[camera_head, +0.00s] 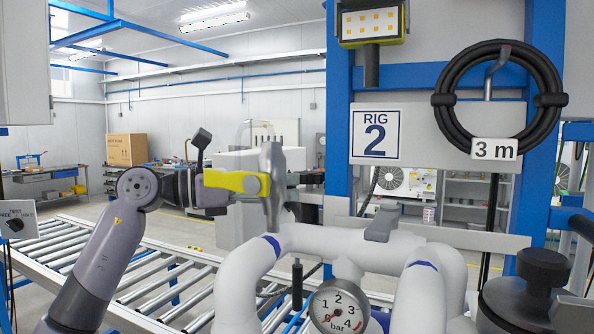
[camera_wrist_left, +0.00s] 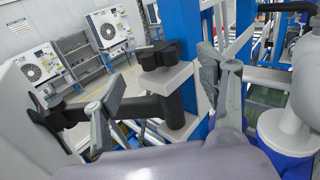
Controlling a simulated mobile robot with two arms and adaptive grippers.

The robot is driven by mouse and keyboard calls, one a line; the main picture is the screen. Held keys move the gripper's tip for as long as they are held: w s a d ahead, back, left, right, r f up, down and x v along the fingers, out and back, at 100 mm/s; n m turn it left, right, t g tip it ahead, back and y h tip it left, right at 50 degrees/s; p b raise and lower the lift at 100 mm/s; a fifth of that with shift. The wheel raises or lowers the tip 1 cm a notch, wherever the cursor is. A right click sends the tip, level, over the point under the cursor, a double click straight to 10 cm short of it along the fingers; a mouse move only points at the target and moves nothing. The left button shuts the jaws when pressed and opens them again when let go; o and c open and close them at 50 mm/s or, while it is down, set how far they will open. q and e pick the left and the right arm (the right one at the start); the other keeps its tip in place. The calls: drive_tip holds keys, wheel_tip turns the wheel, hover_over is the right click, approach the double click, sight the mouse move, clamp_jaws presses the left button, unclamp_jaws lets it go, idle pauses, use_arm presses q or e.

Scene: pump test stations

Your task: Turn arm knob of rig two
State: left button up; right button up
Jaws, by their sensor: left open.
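My left gripper (camera_head: 276,190) reaches in from the left in the head view, in front of the rig two frame (camera_head: 338,110) and above the white pipes. In the left wrist view its two grey fingers (camera_wrist_left: 160,95) stand wide apart with nothing between their pads. A black lobed knob (camera_wrist_left: 160,55) on a light grey block shows beyond and between the fingers, apart from them. A black bar (camera_wrist_left: 148,107) runs below the block. My right gripper is not in view.
The RIG 2 sign (camera_head: 376,135) hangs beside a coiled black hose (camera_head: 440,100). White pipes (camera_head: 330,240) with a pressure gauge (camera_head: 339,308) stand close in front, below the gripper. A dark round-topped part (camera_head: 541,268) is at lower right. A roller conveyor (camera_head: 165,275) lies behind.

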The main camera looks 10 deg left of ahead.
sight(310, 177)
use_arm(q)
drive_tip(key=p+x, duration=0.1)
drive_tip(key=x, duration=0.2)
drive_tip(key=shift+w+d, duration=0.25)
drive_tip(key=shift+s, duration=0.1)
drive_tip(key=shift+c, duration=0.4)
drive_tip(key=c, duration=1.1)
